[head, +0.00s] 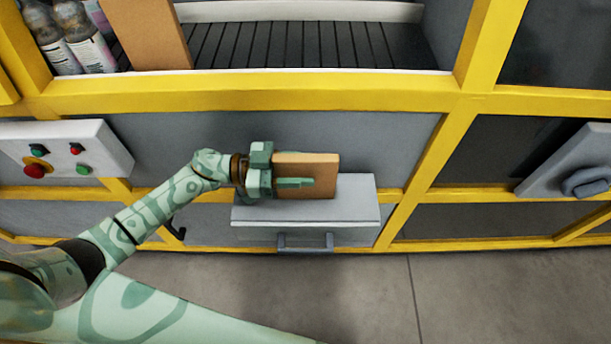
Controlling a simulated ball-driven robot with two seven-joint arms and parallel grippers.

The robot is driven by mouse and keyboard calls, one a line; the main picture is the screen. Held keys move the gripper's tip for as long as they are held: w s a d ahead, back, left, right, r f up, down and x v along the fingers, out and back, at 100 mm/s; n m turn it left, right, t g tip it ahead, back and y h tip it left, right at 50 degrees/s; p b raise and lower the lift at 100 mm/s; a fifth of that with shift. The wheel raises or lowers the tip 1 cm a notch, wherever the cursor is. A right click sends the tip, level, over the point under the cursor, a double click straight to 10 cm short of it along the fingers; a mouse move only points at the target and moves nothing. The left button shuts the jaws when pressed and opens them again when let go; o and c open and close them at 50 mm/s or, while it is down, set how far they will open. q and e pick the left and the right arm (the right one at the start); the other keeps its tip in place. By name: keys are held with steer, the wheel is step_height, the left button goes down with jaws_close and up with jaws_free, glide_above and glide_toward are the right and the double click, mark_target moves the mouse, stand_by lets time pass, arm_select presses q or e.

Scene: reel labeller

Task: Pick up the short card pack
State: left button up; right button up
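A short brown card pack (318,165) is at the grey box unit (350,200), at or just above its top; I cannot tell whether it touches the top. My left gripper (294,178) reaches it from the left. One green finger lies across the front face of the pack, and the other finger is hidden behind it. I cannot tell whether the fingers press on the pack. My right gripper is not in view.
A larger brown pack (148,32) stands upper left beside bottles (85,38). A slatted conveyor (285,44) lies behind the yellow frame (270,94). A button panel (60,150) is at left, a grey handled panel (575,165) at right. The floor in front is clear.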

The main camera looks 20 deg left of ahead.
arm_select(q)
jaws_close()
